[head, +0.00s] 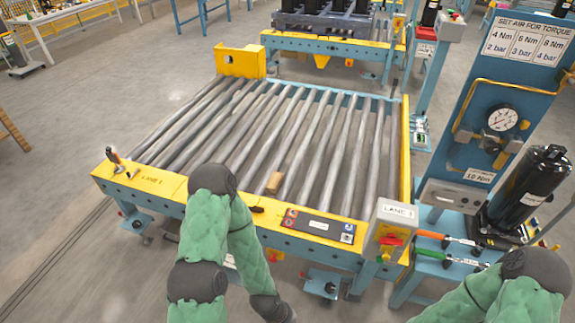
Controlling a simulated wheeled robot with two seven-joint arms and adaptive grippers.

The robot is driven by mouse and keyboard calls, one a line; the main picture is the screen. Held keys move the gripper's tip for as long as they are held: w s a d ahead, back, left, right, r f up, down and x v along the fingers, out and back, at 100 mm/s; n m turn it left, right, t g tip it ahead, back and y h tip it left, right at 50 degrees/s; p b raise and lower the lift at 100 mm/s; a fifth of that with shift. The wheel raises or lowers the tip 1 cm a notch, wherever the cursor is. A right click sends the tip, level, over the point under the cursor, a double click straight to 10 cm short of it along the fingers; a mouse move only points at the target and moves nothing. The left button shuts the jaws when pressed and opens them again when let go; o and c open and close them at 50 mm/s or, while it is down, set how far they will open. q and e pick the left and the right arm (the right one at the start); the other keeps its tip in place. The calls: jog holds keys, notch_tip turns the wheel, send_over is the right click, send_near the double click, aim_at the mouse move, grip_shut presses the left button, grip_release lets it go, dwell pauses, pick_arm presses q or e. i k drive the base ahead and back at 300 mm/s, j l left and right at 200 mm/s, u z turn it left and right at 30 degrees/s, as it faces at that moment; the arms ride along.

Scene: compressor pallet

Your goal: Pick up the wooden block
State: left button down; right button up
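Neither arm touches the block.
A panel with buttons (318,226) and a small dark item (257,209) lie on the front yellow edge. Beyond are a blue torque-air panel with a gauge (502,118) and a black cylinder (530,190). Most rollers are clear.

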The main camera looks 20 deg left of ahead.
aim_at(274, 182)
jog(key=i+j+u, duration=0.1)
jog(key=u, duration=0.35)
jog(key=i+j+u, duration=0.1)
jog(key=j+u, duration=0.15)
jog(key=u, duration=0.25)
jog(key=i+j+u, duration=0.15)
jog(key=i+j, duration=0.15)
jog(key=i+j+u, duration=0.15)
jog(key=i, duration=0.4)
jog(key=i+j+u, duration=0.15)
jog(key=i, duration=0.25)
jog(key=j, duration=0.1)
